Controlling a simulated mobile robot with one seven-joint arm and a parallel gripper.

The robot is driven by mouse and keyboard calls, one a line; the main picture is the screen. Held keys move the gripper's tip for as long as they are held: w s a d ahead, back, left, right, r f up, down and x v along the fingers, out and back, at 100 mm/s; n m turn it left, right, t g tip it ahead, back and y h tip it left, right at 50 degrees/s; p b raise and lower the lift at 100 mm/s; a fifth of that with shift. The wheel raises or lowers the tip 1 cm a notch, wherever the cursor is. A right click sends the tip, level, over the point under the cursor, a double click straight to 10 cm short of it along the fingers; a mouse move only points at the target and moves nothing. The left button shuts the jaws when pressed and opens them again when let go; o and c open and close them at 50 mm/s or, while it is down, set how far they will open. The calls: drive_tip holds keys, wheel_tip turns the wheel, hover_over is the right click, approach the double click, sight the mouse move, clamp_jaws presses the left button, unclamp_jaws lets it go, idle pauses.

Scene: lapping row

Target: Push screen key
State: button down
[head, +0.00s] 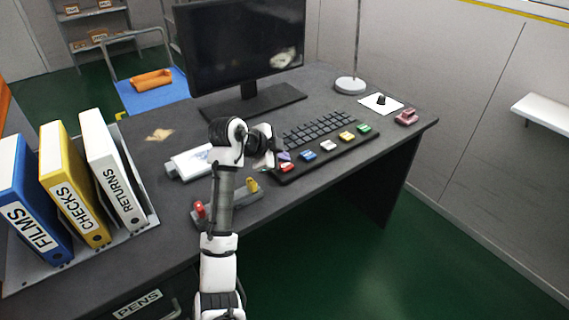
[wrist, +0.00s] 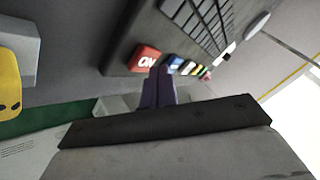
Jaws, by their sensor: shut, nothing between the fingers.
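A dark keyboard panel (head: 325,133) lies on the desk, with a row of coloured keys along its front edge. The keys are red (head: 287,167), blue (head: 308,155), white (head: 328,146), yellow (head: 347,136) and green (head: 365,128). The red key (wrist: 147,56) shows white lettering in the wrist view that I cannot read surely. I cannot tell which key is marked for the screen. My gripper (head: 284,156) is shut and empty, its purple fingertips (wrist: 160,74) close to the red and blue (wrist: 175,63) keys. Contact cannot be told. The monitor (head: 245,45) is dark.
A grey block with red and yellow knobs (head: 240,207) sits at the desk's front edge. Binders (head: 75,190) stand at left. A white device (head: 190,162) lies beside my wrist.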

sight(282, 167)
drive_tip(key=shift+r+p, duration=1.75)
drive_tip(key=shift+r, duration=1.05)
